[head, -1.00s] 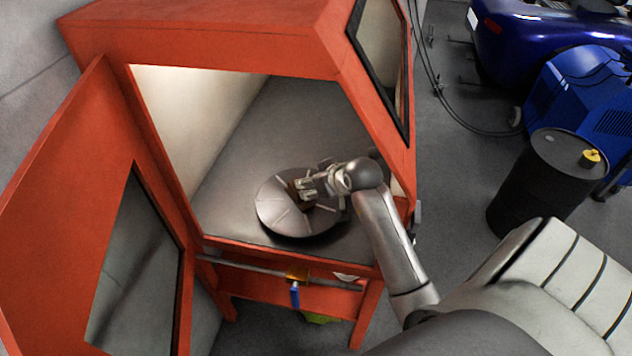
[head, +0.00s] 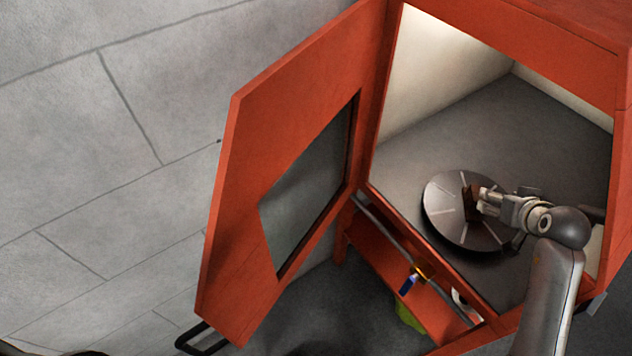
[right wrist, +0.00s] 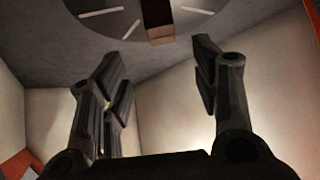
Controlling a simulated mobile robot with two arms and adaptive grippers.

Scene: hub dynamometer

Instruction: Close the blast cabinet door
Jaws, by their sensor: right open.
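The orange blast cabinet (head: 560,40) stands at the right of the head view. Its door (head: 240,190), orange with a dark window (head: 310,190), hangs wide open to the left. A black handle (head: 200,340) shows at the door's lower outer edge. My right gripper (head: 482,200) is inside the cabinet, over the round turntable (head: 447,222), beside a small brown block (head: 468,196). In the right wrist view its fingers (right wrist: 160,85) are spread with nothing between them, and the block (right wrist: 157,20) lies beyond the fingertips. My left gripper is not in view.
A rail with a blue and yellow fitting (head: 412,280) runs below the cabinet opening. A green item (head: 408,313) is underneath. My right arm passes through the opening in the door's closing path. Bare floor (head: 100,160) lies left of the door.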

